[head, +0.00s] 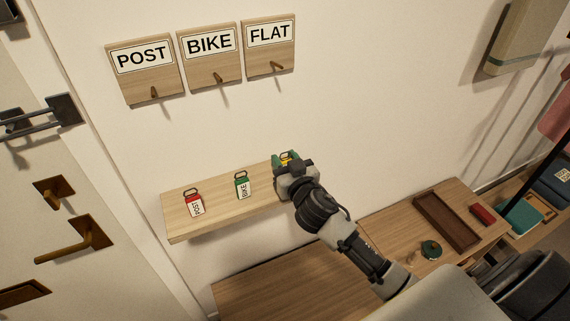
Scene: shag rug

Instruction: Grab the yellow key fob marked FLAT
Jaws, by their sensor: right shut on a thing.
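The yellow key fob (285,161) shows as a small patch of yellow at the right end of the wall shelf, with its ring just above. My right gripper (286,158) is shut on it, with green fingertips on either side. The gripper hides most of the fob, and its label cannot be read. I cannot tell whether the fob still touches the shelf. My left gripper is not in view.
On the wooden shelf (222,213) stand a red POST fob (194,205) and a green BIKE fob (242,186). Above are the POST (146,85), BIKE (210,69) and FLAT (269,60) hook boards. A brown tray (446,222) lies on the lower bench.

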